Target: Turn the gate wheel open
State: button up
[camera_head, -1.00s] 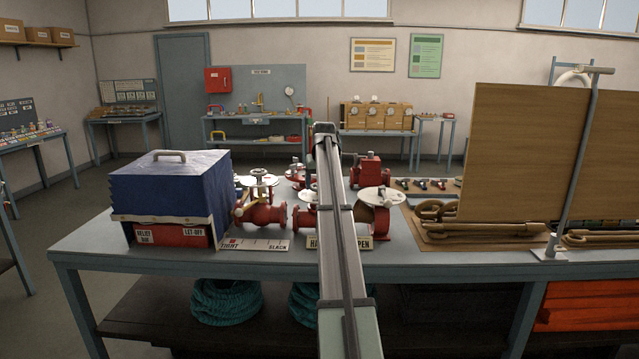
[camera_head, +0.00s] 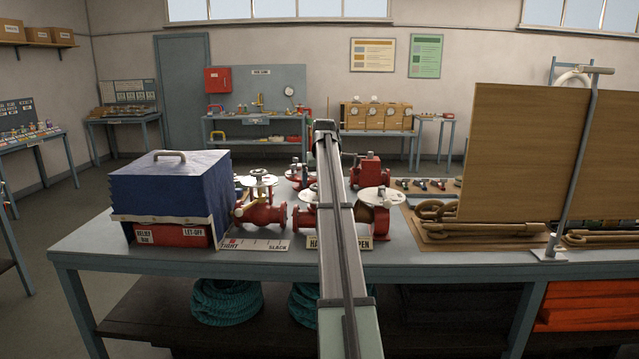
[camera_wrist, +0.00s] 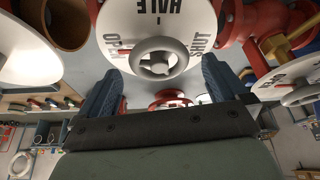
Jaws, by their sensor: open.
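The gate wheel (camera_wrist: 154,62) is a grey ring-shaped hand knob on a round white dial (camera_wrist: 118,30). The dial's lettering reads HALF, SHUT and a partly covered OPEN, seen upside down in the wrist view. My gripper (camera_wrist: 162,84) is open, with one blue finger on each side of the knob. I cannot tell whether either finger touches it. In the head view my arm covers the gripper and most of this valve; part of a white disc (camera_head: 307,195) shows beside the arm.
Other red valves stand close by, including one with a spoked white handwheel (camera_head: 259,181) and one with a pale disc (camera_head: 381,194). A blue-covered box (camera_head: 170,192) is at left. A wooden panel (camera_head: 515,150) stands at right. A label plate (camera_head: 374,243) lies in front.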

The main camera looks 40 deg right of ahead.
jog(key=v, duration=1.2)
jog(key=shift+r, duration=0.4)
jog(key=shift+s+f, duration=0.1)
